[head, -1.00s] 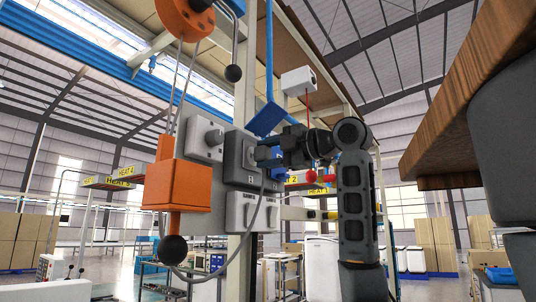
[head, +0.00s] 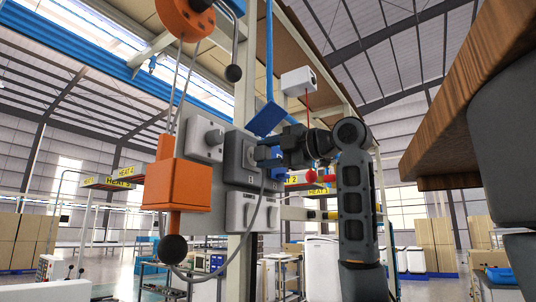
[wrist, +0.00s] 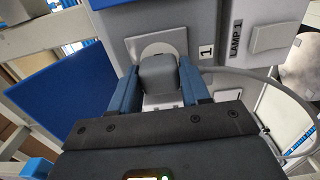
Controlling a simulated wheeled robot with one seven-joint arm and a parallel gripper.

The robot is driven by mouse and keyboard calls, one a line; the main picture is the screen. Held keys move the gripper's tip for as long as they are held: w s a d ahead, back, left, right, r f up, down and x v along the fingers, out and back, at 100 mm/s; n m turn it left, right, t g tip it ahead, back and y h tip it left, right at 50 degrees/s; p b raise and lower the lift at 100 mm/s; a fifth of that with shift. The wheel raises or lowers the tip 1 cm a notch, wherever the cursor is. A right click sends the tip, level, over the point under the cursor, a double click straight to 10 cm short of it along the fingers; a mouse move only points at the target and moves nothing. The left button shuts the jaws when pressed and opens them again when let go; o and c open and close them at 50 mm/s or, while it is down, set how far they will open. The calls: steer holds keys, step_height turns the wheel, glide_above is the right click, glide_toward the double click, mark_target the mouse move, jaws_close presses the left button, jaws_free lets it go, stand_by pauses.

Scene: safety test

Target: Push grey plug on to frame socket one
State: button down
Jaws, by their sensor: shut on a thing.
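The grey plug (wrist: 159,74) is between the two blue fingers of my gripper (wrist: 160,88) in the wrist view. My gripper is shut on it. The plug is in front of the light round face of socket one (wrist: 157,47), beside the label "1", and covers most of it. I cannot tell how deep it is seated. In the head view, my gripper (head: 268,151) reaches the dark socket box (head: 239,160) on the frame from the right. The plug (head: 262,154) is at the box's face, with its grey cable hanging down from it.
A switch box (head: 251,210) marked for lamps is below. An orange block (head: 178,185) hangs in front at left. A blue plate (head: 265,120) is above my gripper. A wooden tabletop (head: 480,100) is at right.

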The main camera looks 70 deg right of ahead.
steer(key=shift+w+d, duration=0.15)
steer(key=shift+w, duration=0.4)
steer(key=shift+c, duration=2.3)
jaws_free()
steer(key=b+v, duration=0.2)
steer(key=v, duration=0.5)
steer(key=shift+s, duration=0.4)
